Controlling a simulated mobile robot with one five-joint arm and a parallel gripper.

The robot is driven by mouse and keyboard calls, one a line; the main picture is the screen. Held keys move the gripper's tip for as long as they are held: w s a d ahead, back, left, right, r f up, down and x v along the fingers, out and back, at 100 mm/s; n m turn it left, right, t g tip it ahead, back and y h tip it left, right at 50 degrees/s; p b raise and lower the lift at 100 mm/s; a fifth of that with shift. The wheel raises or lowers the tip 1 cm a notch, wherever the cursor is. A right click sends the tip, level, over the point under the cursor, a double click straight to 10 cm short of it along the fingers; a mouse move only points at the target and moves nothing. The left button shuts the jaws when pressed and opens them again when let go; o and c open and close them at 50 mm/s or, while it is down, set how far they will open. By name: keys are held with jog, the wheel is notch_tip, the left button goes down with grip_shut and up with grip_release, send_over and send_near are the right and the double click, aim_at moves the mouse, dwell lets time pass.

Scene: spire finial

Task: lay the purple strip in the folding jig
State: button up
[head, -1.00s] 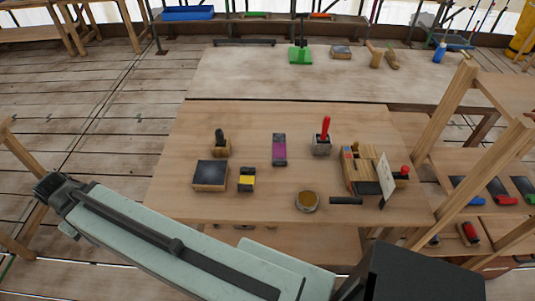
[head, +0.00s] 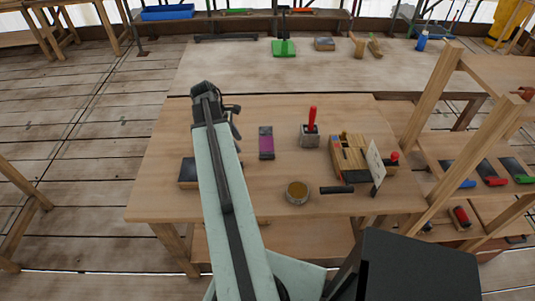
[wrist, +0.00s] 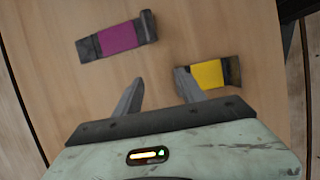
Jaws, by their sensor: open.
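The purple strip (head: 266,143), with dark grey ends, lies flat on the wooden table (head: 160,200) in the head view. It also shows at upper left in the wrist view (wrist: 119,38), beyond my fingertips. My gripper (wrist: 158,80) is open and empty. Its right finger overlaps the left end of a yellow-banded dark piece (wrist: 208,74) in the picture; whether they touch I cannot tell. In the head view my arm hides that piece. A wooden fixture (head: 350,150) with a red knob, on the table's right, looks like the folding jig.
Near the strip stand a block with a red handle (head: 311,130) and a round brown-topped tin (head: 297,193). A dark-topped block (head: 187,174) is partly behind my arm. A white card (head: 375,163) stands at the fixture. Wooden posts (head: 432,100) rise at right.

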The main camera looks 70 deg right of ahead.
send_near(262, 154)
jog(key=shift+n+g, duration=0.3)
jog(key=b+x, duration=0.2)
jog(key=x, duration=0.1)
jog(key=b+x, duration=0.5)
jog(key=x, duration=0.1)
jog(key=shift+w+f+b, duration=0.1)
jog(key=shift+w+b, duration=0.25)
jog(key=shift+w, duration=0.05)
jog(key=shift+s, duration=0.15)
grip_shut()
